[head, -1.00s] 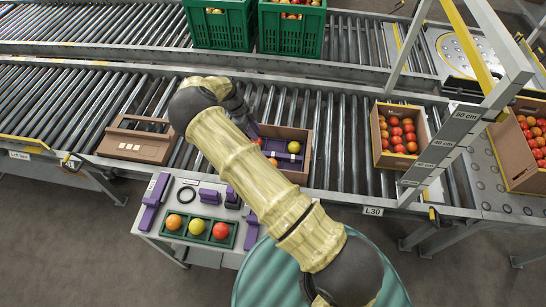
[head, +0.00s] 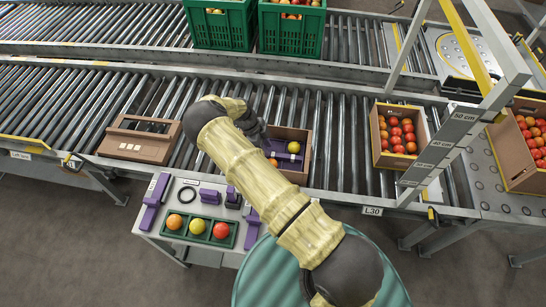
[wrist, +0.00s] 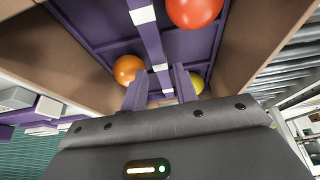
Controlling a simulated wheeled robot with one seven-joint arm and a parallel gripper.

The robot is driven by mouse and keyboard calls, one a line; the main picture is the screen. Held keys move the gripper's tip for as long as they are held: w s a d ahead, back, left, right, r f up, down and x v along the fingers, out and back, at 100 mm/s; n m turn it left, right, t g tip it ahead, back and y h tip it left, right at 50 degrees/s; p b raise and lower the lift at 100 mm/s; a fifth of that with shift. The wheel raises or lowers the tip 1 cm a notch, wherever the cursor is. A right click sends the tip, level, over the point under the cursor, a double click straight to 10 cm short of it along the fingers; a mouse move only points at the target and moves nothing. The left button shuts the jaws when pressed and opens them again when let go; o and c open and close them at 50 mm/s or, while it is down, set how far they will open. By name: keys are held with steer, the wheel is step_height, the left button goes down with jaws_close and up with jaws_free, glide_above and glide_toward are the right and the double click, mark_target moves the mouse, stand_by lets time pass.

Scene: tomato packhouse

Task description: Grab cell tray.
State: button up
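The purple cell tray (head: 283,153) lies inside an open cardboard box (head: 304,165) on the roller conveyor. The wrist view shows the tray (wrist: 110,45) with its middle divider and white patches. An orange tomato (wrist: 129,68), a red tomato (wrist: 194,10) and a yellow one (wrist: 196,83) sit in its cells. My gripper (wrist: 160,80) is over the tray, its two purple fingers apart, on either side of the divider. I see no clear grip on it. In the head view my arm hides the fingertips and part of the tray.
A small bench (head: 180,240) in front holds a green tray (head: 170,236) of three fruits and purple pieces. A brown holder (head: 140,140) stands left on the conveyor. A tomato box (head: 380,155) stands right, beyond clear rollers. Green crates (head: 290,35) stand behind.

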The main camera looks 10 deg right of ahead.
mark_target(272, 154)
steer(key=x, duration=0.4)
steer(key=shift+s+d+f+p, duration=0.1)
steer(key=shift+s+d+p, duration=0.05)
steer(key=shift+d+p, duration=0.15)
steer(key=shift+a, duration=0.1)
jaws_close()
